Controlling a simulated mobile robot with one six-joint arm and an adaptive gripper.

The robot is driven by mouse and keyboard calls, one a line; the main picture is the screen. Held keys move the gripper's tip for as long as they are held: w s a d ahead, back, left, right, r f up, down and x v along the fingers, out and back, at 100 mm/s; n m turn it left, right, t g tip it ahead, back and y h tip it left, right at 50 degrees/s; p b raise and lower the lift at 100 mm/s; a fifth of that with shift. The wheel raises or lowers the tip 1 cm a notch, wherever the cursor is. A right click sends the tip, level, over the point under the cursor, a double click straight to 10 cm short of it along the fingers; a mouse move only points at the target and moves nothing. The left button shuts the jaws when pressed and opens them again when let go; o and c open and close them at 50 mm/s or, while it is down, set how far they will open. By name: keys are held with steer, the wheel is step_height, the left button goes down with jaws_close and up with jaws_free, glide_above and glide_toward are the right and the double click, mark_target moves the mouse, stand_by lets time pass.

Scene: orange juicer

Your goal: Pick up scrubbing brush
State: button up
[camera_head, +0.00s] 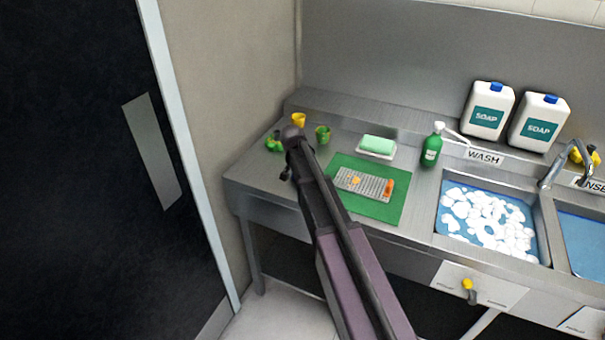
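A light green block with a white base (377,146) lies on the steel counter, behind the green mat. It may be the scrubbing brush, but I cannot tell it from a sponge on a dish. My arm reaches up from the bottom of the view, and its dark end is left of the mat, near the small cups. The block is to the right of the arm's end and apart from it. The fingers of my gripper cannot be made out, so its opening and any contents are hidden.
The green mat (400,205) carries a grey ridged rack (350,181) with small orange things. A yellow cup (298,119), a green cup (322,134) and a green object (273,142) are near my arm. A green bottle (431,151) and sink (450,230) are right.

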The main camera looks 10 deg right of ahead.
stand_by(0.4)
steer(key=c, duration=1.2)
steer(key=shift+r, duration=0.1)
step_height(320, 180, up, 3)
steer(key=p, duration=0.3)
steer(key=shift+r, duration=0.1)
steer(key=shift+s+r+p, duration=0.15)
steer(key=shift+r+p, duration=0.25)
steer(key=shift+p, duration=0.2)
steer(key=s+d, duration=0.1)
steer(key=s, duration=0.4)
steer(key=s+d, duration=0.1)
steer(key=s, duration=0.4)
steer(key=s+d+r+p, duration=0.1)
steer(key=s, duration=0.4)
steer(key=shift+s, duration=0.25)
steer(key=shift+f, duration=0.1)
